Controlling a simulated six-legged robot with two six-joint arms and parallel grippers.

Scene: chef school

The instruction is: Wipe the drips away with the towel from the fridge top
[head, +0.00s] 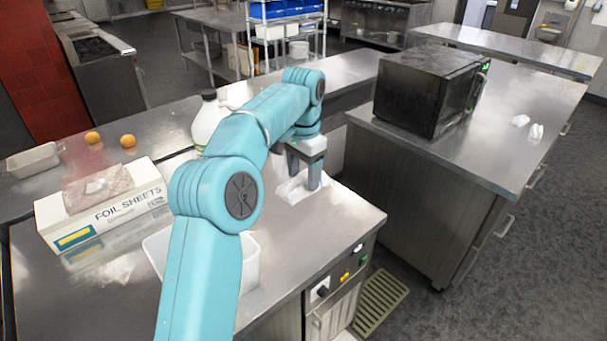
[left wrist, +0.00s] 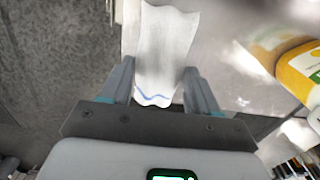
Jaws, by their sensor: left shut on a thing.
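My left gripper (head: 306,172) points down at the steel fridge top (head: 340,215), near its back right part. It is shut on a white towel (head: 290,192), which is bunched at or just above the steel. In the left wrist view the towel (left wrist: 165,45) hangs between the two fingers (left wrist: 160,88) and shows a blue stripe near its end. I cannot make out drips for certain; the steel has bright reflections. My right gripper is in neither view.
A white jug (head: 207,122) stands behind my left arm; a bottle with a yellow label (left wrist: 297,68) shows close to the gripper. A foil sheets box (head: 110,212), a white tub (head: 250,265) and two oranges (head: 128,141) are leftward. A black microwave (head: 420,90) stands on the right counter.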

